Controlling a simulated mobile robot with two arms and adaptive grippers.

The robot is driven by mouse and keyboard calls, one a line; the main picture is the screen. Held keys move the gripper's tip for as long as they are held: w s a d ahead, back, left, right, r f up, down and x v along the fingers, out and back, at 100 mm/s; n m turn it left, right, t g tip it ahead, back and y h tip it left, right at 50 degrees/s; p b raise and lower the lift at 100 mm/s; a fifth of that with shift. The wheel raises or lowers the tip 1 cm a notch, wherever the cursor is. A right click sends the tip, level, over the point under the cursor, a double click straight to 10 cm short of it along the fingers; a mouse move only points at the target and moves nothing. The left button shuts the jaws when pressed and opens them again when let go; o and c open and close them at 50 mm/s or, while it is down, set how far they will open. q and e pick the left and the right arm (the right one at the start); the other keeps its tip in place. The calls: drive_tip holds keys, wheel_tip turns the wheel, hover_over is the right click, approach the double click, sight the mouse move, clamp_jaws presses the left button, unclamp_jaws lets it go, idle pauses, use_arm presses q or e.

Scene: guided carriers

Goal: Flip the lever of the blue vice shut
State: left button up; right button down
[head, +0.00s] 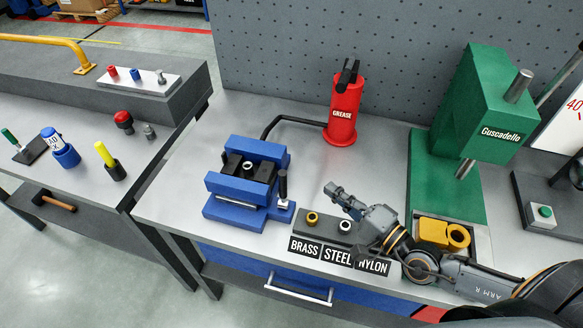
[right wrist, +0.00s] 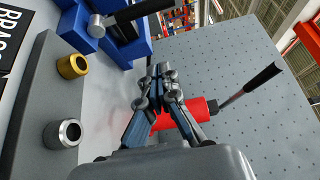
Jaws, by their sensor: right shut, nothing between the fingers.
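The blue vice (head: 236,188) stands on the grey bench, left of the middle in the head view. Its lever (head: 283,186) has a black handle and stands roughly upright at the vice's right side. In the right wrist view the vice (right wrist: 143,47) is at the top left, with the lever's black handle (right wrist: 142,11) at the top edge. A dark block sits between the vice jaws. My right gripper (head: 331,189) is shut and empty, to the right of the lever and apart from it. Its closed fingertips show in the right wrist view (right wrist: 161,70). My left gripper is not in view.
A red grease can (head: 342,120) stands behind the gripper. A brass ring (head: 312,218) and a steel ring (head: 345,226) sit on a dark tray by the front labels. A green press (head: 455,150) stands at the right. The bench between vice and can is mostly clear.

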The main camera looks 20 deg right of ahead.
sight(283, 189)
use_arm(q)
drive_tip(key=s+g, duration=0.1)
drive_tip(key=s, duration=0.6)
use_arm(e)
drive_tip(key=p+x, duration=0.3)
drive_tip(key=x, duration=0.7)
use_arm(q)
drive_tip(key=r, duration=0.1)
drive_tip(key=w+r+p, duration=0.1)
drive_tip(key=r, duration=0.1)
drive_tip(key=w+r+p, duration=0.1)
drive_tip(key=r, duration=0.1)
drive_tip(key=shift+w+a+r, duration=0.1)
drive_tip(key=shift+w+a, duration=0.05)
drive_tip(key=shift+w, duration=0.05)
use_arm(e)
drive_tip(key=s+a, duration=0.3)
drive_tip(key=shift+s, duration=0.3)
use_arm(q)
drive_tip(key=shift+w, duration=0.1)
